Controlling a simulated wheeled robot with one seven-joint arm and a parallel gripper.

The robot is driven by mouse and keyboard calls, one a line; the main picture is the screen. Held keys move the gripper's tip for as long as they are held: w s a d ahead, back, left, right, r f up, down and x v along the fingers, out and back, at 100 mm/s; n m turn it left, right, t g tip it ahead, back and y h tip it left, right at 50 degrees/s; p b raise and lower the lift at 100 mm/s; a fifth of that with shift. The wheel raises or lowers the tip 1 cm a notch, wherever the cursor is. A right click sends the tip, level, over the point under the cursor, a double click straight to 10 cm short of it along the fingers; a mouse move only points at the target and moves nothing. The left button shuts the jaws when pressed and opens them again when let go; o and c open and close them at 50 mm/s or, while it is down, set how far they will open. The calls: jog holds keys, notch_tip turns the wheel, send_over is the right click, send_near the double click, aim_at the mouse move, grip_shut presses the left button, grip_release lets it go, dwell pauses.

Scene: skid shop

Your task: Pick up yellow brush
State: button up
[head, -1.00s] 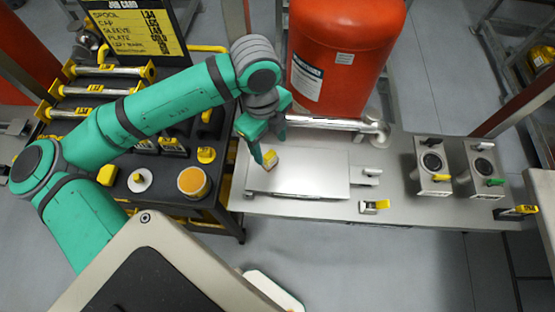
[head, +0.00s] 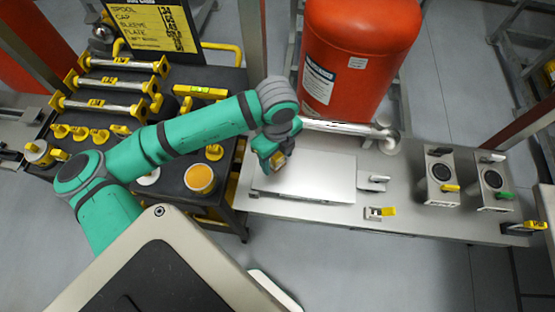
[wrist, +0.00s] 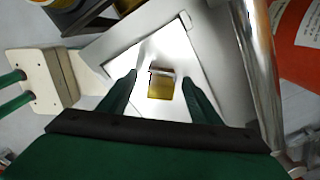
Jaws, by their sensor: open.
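The yellow brush (wrist: 160,88) is a small blocky piece with a pale strip and a reddish mark at its far edge. It is on the bright metal plate (wrist: 145,52). In the head view the brush (head: 278,159) is partly hidden by my gripper (head: 271,160), near the plate's left end. In the wrist view my gripper (wrist: 159,76) is open, with one green finger on each side of the brush. A gap shows on both sides, and neither finger appears to touch it. The height between fingertips and plate is hard to tell.
A large red tank (head: 350,55) stands behind the plate, with a shiny pipe (head: 345,127) along the plate's back. Clamps and fixtures (head: 438,177) stand to the right on the grey bench (head: 405,205). A dark cart (head: 225,195) with yellow parts is at left.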

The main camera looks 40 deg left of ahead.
jog(key=shift+f, duration=0.4)
jog(key=shift+c, duration=0.4)
jog(key=c, duration=1.1)
jog(key=shift+r, duration=0.1)
